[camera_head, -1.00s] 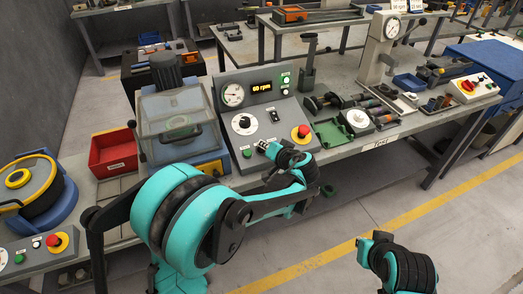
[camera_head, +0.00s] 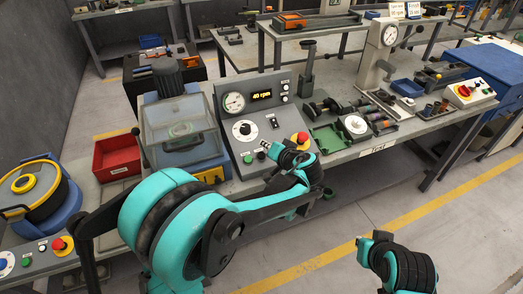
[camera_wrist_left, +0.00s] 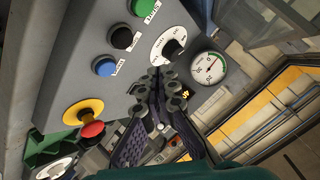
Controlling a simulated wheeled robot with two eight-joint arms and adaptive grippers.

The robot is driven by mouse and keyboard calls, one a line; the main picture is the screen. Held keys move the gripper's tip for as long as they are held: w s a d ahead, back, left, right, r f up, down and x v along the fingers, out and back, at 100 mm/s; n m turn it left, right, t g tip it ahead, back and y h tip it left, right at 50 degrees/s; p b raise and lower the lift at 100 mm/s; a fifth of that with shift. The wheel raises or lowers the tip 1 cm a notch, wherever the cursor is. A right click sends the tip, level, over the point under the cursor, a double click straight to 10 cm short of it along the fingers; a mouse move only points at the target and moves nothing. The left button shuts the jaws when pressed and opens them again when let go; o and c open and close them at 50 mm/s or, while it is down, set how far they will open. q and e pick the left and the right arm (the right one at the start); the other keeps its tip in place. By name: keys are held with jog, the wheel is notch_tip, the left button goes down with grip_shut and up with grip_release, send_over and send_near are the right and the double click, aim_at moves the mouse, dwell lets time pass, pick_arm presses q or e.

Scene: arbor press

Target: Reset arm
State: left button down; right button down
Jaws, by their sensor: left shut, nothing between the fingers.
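My left gripper (camera_head: 266,150) is in front of the sloped grey control panel (camera_head: 262,92), low and near its front edge. In the left wrist view its fingers (camera_wrist_left: 157,88) are together with nothing between them. They point at the panel near the black rotary knob on a white dial (camera_wrist_left: 174,47); I cannot tell whether they touch the panel. The knob shows in the head view (camera_head: 245,130) too. My right gripper (camera_head: 372,240) is at the lower right, above the floor and away from the bench; its fingers are too unclear to judge.
On the panel are a red emergency stop (camera_head: 299,138), a gauge (camera_head: 233,103) and a display (camera_head: 262,95) that seems to read 40 rpm. A clear-covered machine (camera_head: 180,125) and a red bin (camera_head: 117,155) stand left. A green tray (camera_head: 328,138) is right. The floor at right is open.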

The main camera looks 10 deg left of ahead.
pick_arm(q)
jog(key=shift+r, duration=0.2)
jog(key=shift+s, duration=0.1)
jog(key=s+a+r+g+h, duration=0.1)
jog(key=s+a+g+h, duration=0.45)
jog(key=s, duration=0.95)
jog(key=s+f+t+h, duration=0.2)
jog(key=s, duration=1)
jog(key=shift+s+f+n+t, duration=0.25)
jog(key=shift+f+n+t, duration=0.05)
jog(key=shift+n+t, duration=0.1)
jog(key=shift+d+h, duration=0.1)
jog(key=shift+h, duration=0.15)
